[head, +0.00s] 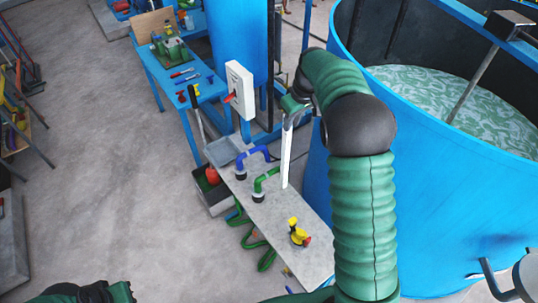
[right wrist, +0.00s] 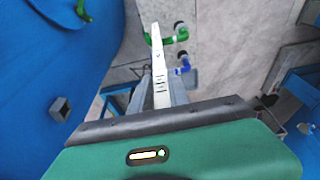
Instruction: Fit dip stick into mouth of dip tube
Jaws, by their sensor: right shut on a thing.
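The dip stick (head: 287,155) is a long, flat white strip. My right gripper (head: 293,108) is shut on its upper end and holds it nearly upright over the grey bench. In the right wrist view the stick (right wrist: 158,65) runs away from my right gripper (right wrist: 160,98), and dark marks show along it. Its far end appears close beside a green bent tube (right wrist: 178,37). This green tube (head: 265,178) and a blue bent tube (head: 250,155) stand on the bench with dark ends. I cannot tell which is the dip tube or see an open mouth.
The grey bench (head: 285,228) also carries a yellow and red valve (head: 298,235). A large blue tank (head: 430,215) with foamy liquid stands at right. A white box with a red handle (head: 240,90) is behind the bench. Open floor lies at left.

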